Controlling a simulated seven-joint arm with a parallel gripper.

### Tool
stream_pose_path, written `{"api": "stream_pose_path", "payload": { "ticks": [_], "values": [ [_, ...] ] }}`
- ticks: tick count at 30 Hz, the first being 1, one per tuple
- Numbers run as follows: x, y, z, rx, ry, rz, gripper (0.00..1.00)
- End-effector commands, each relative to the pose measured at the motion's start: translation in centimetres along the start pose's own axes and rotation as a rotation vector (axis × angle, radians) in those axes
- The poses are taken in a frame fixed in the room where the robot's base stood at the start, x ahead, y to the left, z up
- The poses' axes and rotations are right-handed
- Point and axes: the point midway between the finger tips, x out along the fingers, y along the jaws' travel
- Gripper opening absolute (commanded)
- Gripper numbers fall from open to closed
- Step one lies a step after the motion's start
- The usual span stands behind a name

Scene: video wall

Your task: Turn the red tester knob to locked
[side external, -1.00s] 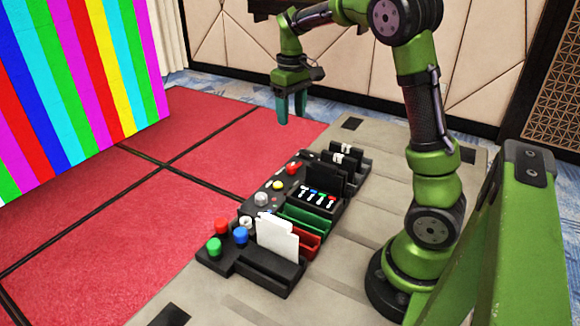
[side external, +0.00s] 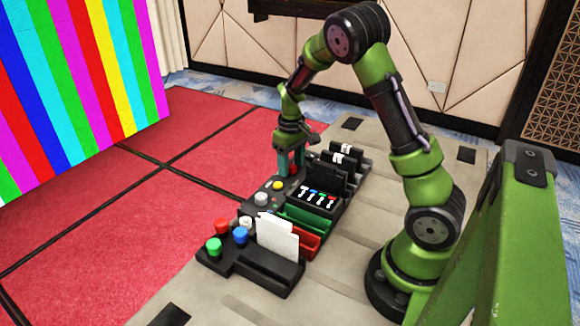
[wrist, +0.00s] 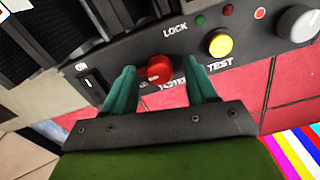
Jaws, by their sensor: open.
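The red tester knob (wrist: 159,69) sits on a black panel (wrist: 140,48) in the wrist view. It has a pale pointer mark, and the label TESTER shows partly below it. The word LOCK is printed above and to its right. My gripper (wrist: 160,84) is open, with one teal finger on each side of the red knob; I cannot tell whether either finger touches it.
A yellow TEST button (wrist: 220,46) and a grey knob (wrist: 298,22) are to the right of the red knob. An ON switch (wrist: 88,83) is to its left. Black upright holders (side external: 330,175), cards (side external: 277,240) and coloured caps (side external: 221,226) stand along the same table.

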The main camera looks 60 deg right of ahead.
Motion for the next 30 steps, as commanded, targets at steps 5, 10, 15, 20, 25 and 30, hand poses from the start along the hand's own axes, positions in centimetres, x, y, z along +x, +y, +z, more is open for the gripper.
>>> {"api": "stream_pose_path", "payload": {
  "ticks": [5, 10, 15, 20, 25, 30],
  "values": [
    [0.01, 0.0, 0.0, 0.0, 0.0, 0.0, 0.57],
    [-0.02, 0.0, 0.0, 0.0, 0.0, 0.0, 0.34],
    [-0.04, 0.01, -0.01, 0.0, 0.0, 0.0, 0.08],
    [-0.05, 0.01, -0.01, 0.003, 0.001, 0.0, 0.01],
    [-0.06, 0.02, -0.01, 0.032, 0.001, 0.0, 0.01],
    [-0.08, 0.04, -0.01, 0.113, 0.001, 0.0, 0.01]
  ]
}}
